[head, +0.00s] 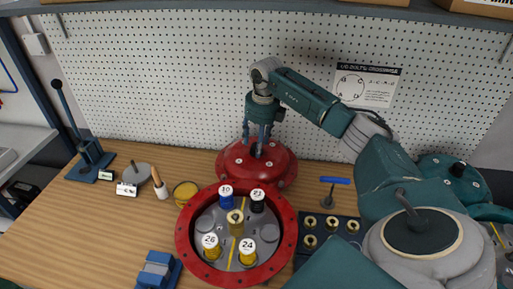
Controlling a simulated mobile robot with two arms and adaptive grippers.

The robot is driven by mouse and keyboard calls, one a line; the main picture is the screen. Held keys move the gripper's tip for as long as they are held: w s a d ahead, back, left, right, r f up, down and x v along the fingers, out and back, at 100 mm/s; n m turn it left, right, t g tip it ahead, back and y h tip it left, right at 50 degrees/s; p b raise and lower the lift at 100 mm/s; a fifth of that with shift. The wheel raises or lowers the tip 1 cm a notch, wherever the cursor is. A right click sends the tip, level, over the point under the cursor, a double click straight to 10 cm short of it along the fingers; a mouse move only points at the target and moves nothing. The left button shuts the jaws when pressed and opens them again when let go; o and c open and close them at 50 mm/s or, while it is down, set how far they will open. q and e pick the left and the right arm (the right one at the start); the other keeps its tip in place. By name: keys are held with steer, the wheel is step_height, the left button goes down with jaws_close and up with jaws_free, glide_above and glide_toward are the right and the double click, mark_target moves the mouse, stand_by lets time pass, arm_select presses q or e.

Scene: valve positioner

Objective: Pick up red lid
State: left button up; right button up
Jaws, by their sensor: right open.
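The red lid (235,165) is a dome with a bolt flange on the wooden bench, behind the red round housing. My right gripper (262,143) points down over the top of the lid, its fingers on either side of the lid's dark top knob. The fingers are open; whether they touch the knob I cannot tell. The arm covers part of the lid's top. The red housing (186,243) is open and holds several numbered black, blue and yellow parts around a brass centre piece. My left gripper is not in view.
A dark tray (302,262) with brass fittings and a blue-handled tool (335,181) stand right of the housing. The bench's left front is clear. A pegboard (180,90) closes the back.

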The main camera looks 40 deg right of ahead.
steer(key=shift+w+f, duration=0.1)
steer(key=shift+f, duration=0.4)
jaws_close()
steer(key=shift+w+d+r, duration=0.1)
steer(key=shift+w+r, duration=0.05)
steer(key=shift+r, duration=0.1)
